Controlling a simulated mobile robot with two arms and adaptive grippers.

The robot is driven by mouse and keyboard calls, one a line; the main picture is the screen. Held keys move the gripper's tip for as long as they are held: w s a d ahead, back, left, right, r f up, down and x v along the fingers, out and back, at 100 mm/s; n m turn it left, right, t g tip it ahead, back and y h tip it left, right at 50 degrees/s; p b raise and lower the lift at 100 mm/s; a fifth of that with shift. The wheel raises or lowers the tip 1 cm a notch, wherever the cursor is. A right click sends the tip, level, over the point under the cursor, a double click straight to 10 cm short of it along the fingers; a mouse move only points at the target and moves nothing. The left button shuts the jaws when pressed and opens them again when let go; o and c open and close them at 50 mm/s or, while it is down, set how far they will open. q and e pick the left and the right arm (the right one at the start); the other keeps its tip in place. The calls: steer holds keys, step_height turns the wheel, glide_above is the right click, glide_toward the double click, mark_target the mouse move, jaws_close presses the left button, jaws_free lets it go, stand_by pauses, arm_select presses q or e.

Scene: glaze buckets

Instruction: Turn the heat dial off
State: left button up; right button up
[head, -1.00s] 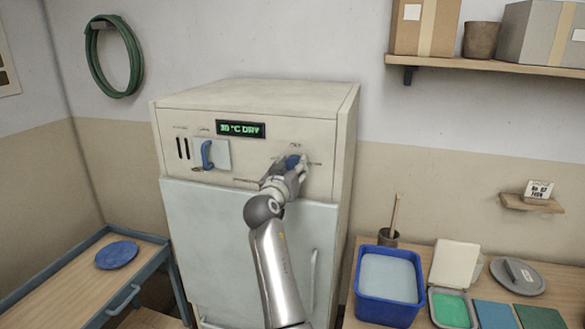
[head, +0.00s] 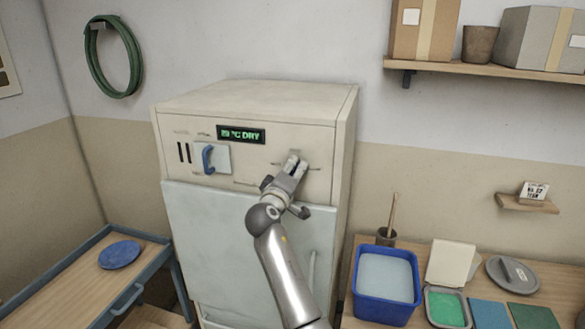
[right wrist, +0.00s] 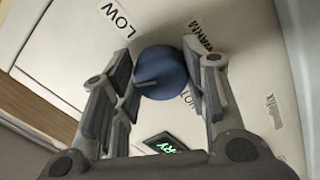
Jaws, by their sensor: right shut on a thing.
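The blue heat dial (right wrist: 162,74) is round with a raised ridge and sits on the cream panel of the drying cabinet (head: 240,98). In the right wrist view LOW, WARM and HOT labels stand around it; a further label is too blurred to read. My right gripper (head: 293,164) is at the panel, and in the wrist view its fingers (right wrist: 166,80) are closed on the dial from both sides. In the head view the gripper hides the dial. I cannot tell which label the ridge points to. My left gripper is not in view.
A lit display (head: 240,135) reads °C DRY with blurred digits. A blue handle (head: 208,158) is left of it. A blue tub (head: 387,285) and trays stand on the right table. A blue disc (head: 120,255) lies on the left table.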

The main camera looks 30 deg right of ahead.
steer(key=n+p, duration=0.3)
steer(key=n, duration=0.2)
steer(key=shift+r, duration=0.2)
stand_by(0.3)
steer(key=o, duration=1)
steer(key=shift+d+f, duration=0.1)
steer(key=shift+f, duration=0.05)
steer(key=shift+s+a, duration=0.3)
steer(key=shift+a, duration=0.15)
steer(key=v, duration=1.1)
steer(key=shift+d, duration=0.1)
